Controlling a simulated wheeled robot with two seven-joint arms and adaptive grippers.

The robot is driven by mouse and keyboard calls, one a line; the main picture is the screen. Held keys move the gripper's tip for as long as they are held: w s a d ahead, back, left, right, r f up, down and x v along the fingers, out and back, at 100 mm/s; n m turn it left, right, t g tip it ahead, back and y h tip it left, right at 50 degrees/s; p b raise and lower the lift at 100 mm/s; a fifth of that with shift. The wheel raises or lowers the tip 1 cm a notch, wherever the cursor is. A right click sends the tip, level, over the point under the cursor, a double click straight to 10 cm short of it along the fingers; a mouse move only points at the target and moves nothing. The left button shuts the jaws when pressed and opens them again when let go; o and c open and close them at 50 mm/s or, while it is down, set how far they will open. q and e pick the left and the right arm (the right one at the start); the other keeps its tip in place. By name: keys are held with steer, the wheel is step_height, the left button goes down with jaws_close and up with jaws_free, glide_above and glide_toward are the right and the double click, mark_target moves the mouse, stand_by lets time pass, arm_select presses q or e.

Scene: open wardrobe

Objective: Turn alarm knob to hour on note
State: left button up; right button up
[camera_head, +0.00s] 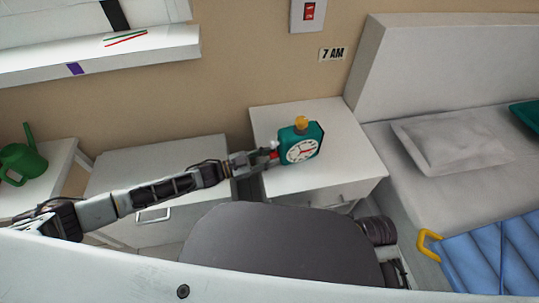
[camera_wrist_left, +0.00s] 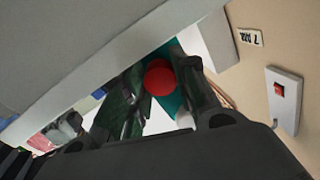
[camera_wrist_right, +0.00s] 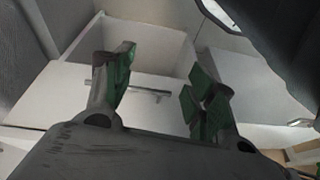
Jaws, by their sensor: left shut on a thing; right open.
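A teal alarm clock (camera_head: 314,134) stands on the white nightstand (camera_head: 350,172). It has a white dial (camera_head: 301,150) with red on it, an orange knob (camera_head: 301,123) on top, and a red knob (camera_wrist_left: 160,78) and a white knob (camera_head: 275,144) on its left side. A note (camera_head: 333,54) on the wall reads "7 AM"; it also shows in the left wrist view (camera_wrist_left: 250,38). My left gripper (camera_head: 268,156) is at the clock's left side, shut on the red knob. My right gripper (camera_wrist_right: 160,72) is open and empty, in front of white furniture with a bar handle.
A bed with a grey pillow (camera_head: 452,140) and blue quilt (camera_head: 490,255) is at the right. A red wall switch (camera_head: 309,11) is above the note. A white cabinet (camera_head: 150,165) and a green watering can (camera_head: 22,158) are at the left. The nightstand's right part is clear.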

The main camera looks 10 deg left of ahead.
mark_target(280, 136)
arm_select(q)
steer(key=shift+m, duration=0.4)
steer(key=shift+c, duration=0.2)
steer(key=o, duration=1.1)
steer(key=shift+c, duration=0.2)
steer(key=shift+r, duration=0.1)
steer(key=shift+r, duration=4.9)
